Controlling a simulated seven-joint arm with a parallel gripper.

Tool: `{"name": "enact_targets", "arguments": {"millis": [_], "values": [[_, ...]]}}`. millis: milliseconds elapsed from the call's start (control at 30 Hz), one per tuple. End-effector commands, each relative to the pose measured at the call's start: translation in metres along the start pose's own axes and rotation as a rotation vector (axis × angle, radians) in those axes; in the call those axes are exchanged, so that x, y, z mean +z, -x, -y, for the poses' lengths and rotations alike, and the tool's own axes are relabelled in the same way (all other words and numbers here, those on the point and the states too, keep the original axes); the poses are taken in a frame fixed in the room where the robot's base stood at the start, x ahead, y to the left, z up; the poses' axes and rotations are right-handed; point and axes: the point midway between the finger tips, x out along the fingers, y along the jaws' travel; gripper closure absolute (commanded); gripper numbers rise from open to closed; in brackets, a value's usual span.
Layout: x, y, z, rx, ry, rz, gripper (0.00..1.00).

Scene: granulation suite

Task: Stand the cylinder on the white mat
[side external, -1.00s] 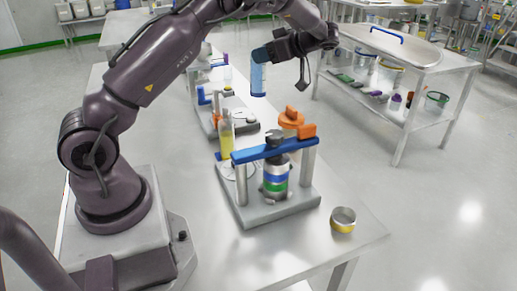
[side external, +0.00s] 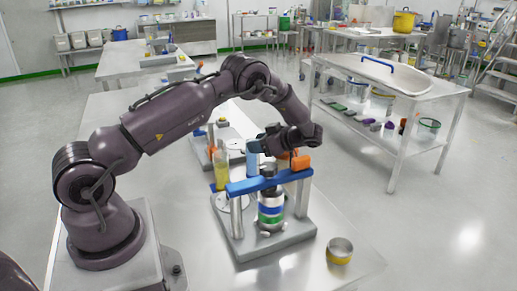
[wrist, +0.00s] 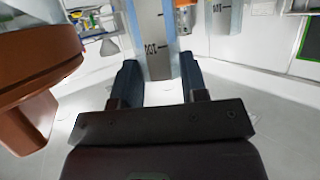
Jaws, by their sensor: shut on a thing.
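A blue cylinder (side external: 253,158) is upright in my gripper (side external: 262,146), behind the blue crossbar of the near stand. In the wrist view the cylinder (wrist: 153,40), pale with dark graduation marks, is between the two dark fingers (wrist: 160,85). The fingers are shut on it. Its lower end is hidden in the side view, so I cannot tell whether it touches anything. A flat white disc (side external: 234,204) lies on the near stand's base, left of the bottle. Another pale disc (side external: 237,145) lies farther back. I cannot tell which is the mat.
A tall vessel with yellow liquid (side external: 221,172) stands left of the cylinder. The near stand's blue crossbar (side external: 262,181) and orange block (side external: 301,163) are close to my gripper. A banded bottle (side external: 271,208) stands under the bar.

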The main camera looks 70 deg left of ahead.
Motion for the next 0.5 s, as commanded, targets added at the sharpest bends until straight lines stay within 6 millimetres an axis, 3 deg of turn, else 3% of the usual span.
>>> {"name": "enact_targets", "arguments": {"millis": [100,500], "values": [[0.013,-0.007,0.000,-0.003,0.000,0.000,1.00],[0.018,-0.008,0.000,-0.001,0.001,-0.002,1.00]]}}
